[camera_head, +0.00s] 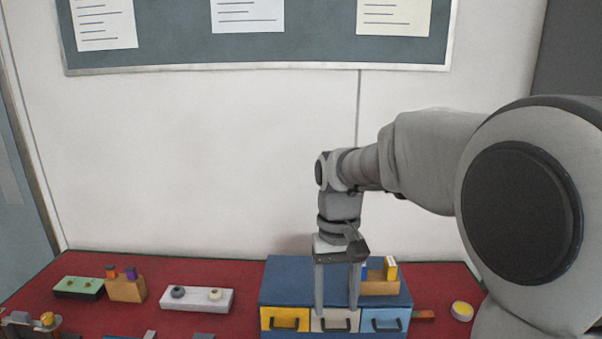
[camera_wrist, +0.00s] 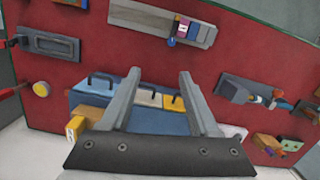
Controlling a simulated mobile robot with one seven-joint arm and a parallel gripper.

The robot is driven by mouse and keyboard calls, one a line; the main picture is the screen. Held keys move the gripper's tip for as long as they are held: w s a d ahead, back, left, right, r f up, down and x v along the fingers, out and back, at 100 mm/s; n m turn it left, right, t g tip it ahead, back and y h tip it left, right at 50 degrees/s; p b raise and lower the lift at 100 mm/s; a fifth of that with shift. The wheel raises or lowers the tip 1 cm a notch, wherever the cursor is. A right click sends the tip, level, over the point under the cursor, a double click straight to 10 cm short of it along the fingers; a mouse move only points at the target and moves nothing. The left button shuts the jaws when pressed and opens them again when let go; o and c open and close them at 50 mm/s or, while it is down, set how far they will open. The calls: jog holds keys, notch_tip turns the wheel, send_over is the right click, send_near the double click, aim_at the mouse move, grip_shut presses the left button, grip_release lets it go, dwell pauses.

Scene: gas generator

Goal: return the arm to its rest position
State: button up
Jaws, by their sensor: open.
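My gripper (camera_head: 337,308) points straight down at the end of my arm. Its two long grey fingers are spread apart with nothing between them. It also shows in the wrist view (camera_wrist: 160,82). The fingers overlap the middle of the blue drawer cabinet (camera_head: 285,272) in the head view, with their tips near the white middle drawer (camera_head: 334,320). I cannot tell whether they touch it. My arm reaches in from the right, bent at the elbow and stretched out over the table.
A wooden holder (camera_head: 380,288) with a yellow piece stands on the cabinet, close right of the fingers. A white tray (camera_head: 197,300), a wooden block (camera_head: 126,289) and a green-topped box (camera_head: 79,288) stand left on the red table. A yellow-topped round item (camera_head: 461,310) lies right. The wall is behind.

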jog(key=s+d+r+t, duration=0.2)
jog(key=s+d+t, duration=0.1)
jog(key=s, duration=0.5)
jog(key=s+d+r+m+t, duration=0.1)
jog(key=s+d+t, duration=0.3)
jog(key=s, duration=0.4)
jog(key=shift+d+r, duration=0.4)
jog(key=shift+r, duration=0.4)
